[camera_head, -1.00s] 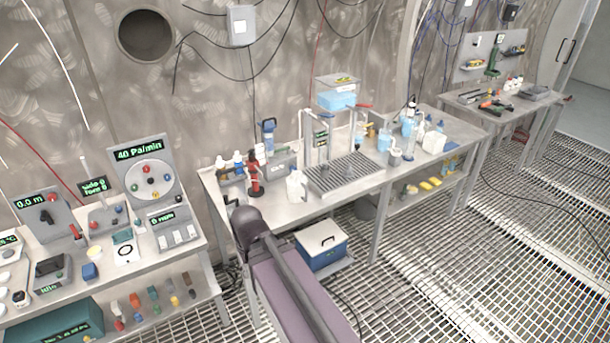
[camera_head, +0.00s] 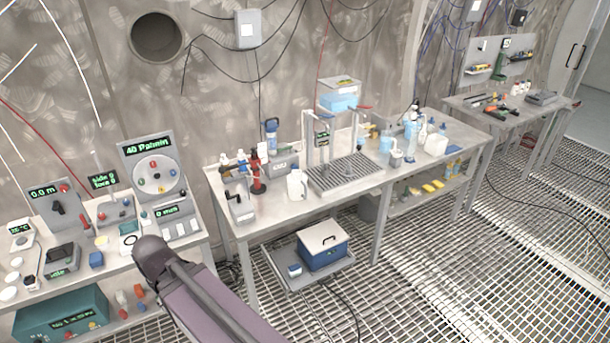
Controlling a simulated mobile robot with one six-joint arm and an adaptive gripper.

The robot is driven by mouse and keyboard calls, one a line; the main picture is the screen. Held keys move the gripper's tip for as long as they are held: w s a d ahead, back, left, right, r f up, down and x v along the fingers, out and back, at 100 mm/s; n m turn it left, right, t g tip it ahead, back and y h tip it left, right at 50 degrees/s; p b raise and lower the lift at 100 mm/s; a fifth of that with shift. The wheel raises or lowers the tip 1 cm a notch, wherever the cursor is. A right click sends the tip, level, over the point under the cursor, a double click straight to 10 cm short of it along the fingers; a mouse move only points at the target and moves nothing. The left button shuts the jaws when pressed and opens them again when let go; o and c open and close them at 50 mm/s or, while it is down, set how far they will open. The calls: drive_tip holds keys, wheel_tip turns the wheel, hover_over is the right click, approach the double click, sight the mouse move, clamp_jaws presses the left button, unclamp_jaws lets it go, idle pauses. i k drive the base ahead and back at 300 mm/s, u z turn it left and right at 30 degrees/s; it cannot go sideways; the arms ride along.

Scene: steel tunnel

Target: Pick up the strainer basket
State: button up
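I cannot make out a strainer basket for certain in the head view. The middle bench (camera_head: 290,209) carries a grey slotted drain tray (camera_head: 345,173) under a metal frame with a clear container of blue liquid (camera_head: 339,97). A white jug (camera_head: 297,185) stands left of the tray. Several bottles and cups stand right of it, too small to tell apart. My arm enters from the bottom, left of the middle bench. My gripper does not show, so its state is hidden.
A console table (camera_head: 130,262) with dials and displays stands at left. A blue box (camera_head: 322,246) sits on a low grey platform below the middle bench. A tool bench (camera_head: 470,103) stands at far right. The grated floor at right is mostly clear.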

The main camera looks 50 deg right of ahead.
sight(325, 169)
drive_tip(key=u, duration=0.7)
drive_tip(key=i, duration=1.55)
drive_tip(key=z, duration=4.2)
drive_tip(key=i, duration=0.1)
drive_tip(key=u, duration=1.85)
